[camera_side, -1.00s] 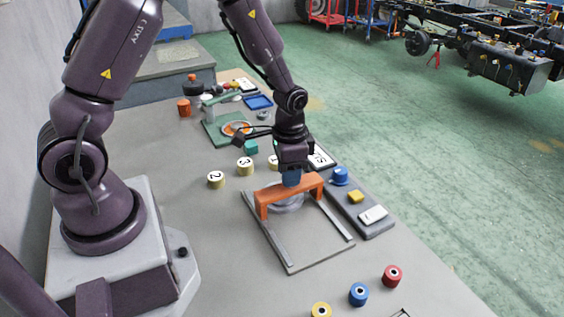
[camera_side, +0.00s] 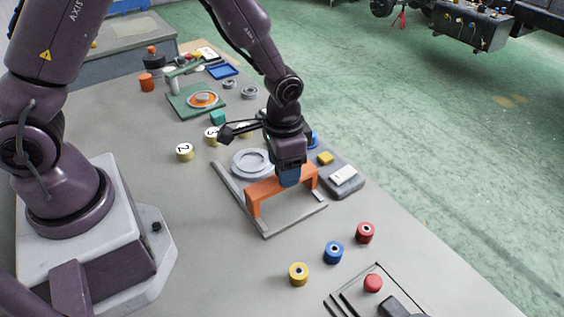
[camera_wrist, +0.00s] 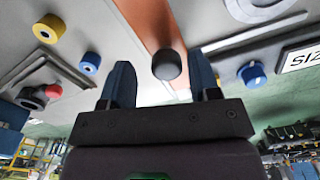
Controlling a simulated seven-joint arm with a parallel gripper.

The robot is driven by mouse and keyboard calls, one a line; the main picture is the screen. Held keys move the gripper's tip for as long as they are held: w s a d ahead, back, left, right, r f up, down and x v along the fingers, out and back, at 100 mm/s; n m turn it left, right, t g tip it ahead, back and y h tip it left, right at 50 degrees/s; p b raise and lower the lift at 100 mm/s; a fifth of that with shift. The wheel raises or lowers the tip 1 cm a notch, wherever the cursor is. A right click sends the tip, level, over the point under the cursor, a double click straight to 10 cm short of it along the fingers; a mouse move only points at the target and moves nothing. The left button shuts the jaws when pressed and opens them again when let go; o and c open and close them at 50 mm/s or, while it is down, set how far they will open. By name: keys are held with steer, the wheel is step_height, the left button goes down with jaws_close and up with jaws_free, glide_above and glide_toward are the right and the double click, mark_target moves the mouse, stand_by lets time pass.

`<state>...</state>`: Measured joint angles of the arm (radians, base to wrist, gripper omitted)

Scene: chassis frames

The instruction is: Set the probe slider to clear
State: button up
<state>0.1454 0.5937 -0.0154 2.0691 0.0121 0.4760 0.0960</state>
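The probe slider is an orange bridge (camera_side: 265,189) across two grey rails. In the side view it stands toward the near end of the rails, and the grey ring (camera_side: 252,162) lies beyond it, uncovered. My gripper (camera_side: 289,178) is low at the right part of the bridge. In the wrist view the orange bar (camera_wrist: 150,22) carries a dark round knob (camera_wrist: 167,65). The fingers of my gripper (camera_wrist: 160,75) stand apart on either side of the knob, with visible gaps. The side view hides any contact. No "clear" marking is readable.
Yellow (camera_side: 299,274), blue (camera_side: 334,252) and red (camera_side: 365,233) rollers stand in front. Bare table lies left of the rails.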

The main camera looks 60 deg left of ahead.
step_height(320, 180, up, 13)
stand_by(0.6)
steer(key=s+a+r+n+t, duration=0.1)
steer(key=s+a+r+t, duration=0.1)
steer(key=s+r, duration=0.4)
steer(key=s+a+r+n+t, duration=0.2)
steer(key=s+r, duration=0.4)
steer(key=s, duration=0.3)
steer(key=shift+s+a+t, duration=0.15)
steer(key=shift+a+t, duration=0.65)
